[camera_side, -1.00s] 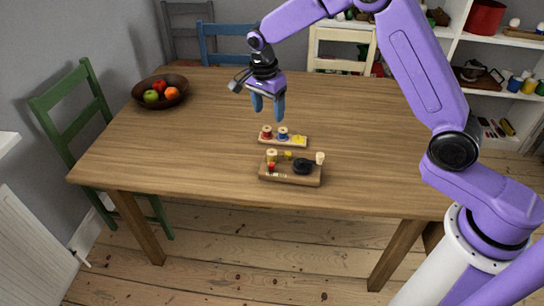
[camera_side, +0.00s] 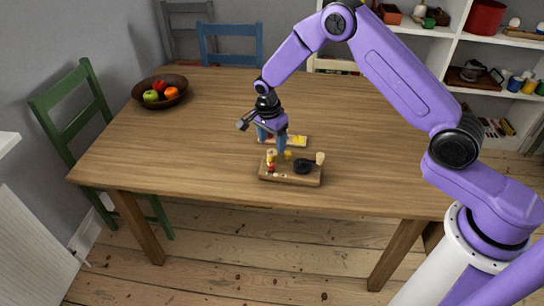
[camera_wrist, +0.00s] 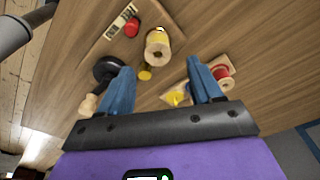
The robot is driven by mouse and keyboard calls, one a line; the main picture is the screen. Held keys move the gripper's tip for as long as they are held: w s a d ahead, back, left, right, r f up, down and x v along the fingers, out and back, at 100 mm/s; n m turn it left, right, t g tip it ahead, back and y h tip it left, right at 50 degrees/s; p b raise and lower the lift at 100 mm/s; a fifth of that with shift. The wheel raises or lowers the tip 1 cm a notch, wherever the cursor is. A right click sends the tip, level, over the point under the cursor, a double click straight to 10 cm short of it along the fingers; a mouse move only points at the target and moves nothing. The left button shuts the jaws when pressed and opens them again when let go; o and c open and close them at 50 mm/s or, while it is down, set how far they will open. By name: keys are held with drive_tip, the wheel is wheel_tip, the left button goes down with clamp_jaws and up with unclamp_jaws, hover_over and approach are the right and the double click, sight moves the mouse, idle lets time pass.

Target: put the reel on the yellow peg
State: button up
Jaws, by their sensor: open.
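The reel, with pale wooden ends and yellow thread (camera_side: 271,157), stands on the near wooden board, at its left end in the side view. It also shows in the wrist view (camera_wrist: 158,46), beyond the fingertips. The yellow peg stands on a yellow patch (camera_side: 299,140) at the right end of the far board; the wrist view shows this yellow spot (camera_wrist: 174,97) between the fingers. My gripper (camera_side: 272,143) is open and empty, low above the boards. In the wrist view its blue fingers (camera_wrist: 159,66) are apart, with the reel not between them.
The near board (camera_side: 290,179) also carries a black round part (camera_side: 302,166), a yellow knob (camera_wrist: 145,73), a red knob (camera_wrist: 131,28) and a pale wooden knob (camera_side: 320,158). A fruit bowl (camera_side: 160,101) is at the far left.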

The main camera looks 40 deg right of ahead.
sight(272, 152)
drive_tip(key=shift+f, duration=2.6)
drive_tip(key=c, duration=1.2)
drive_tip(key=shift+r, duration=0.1)
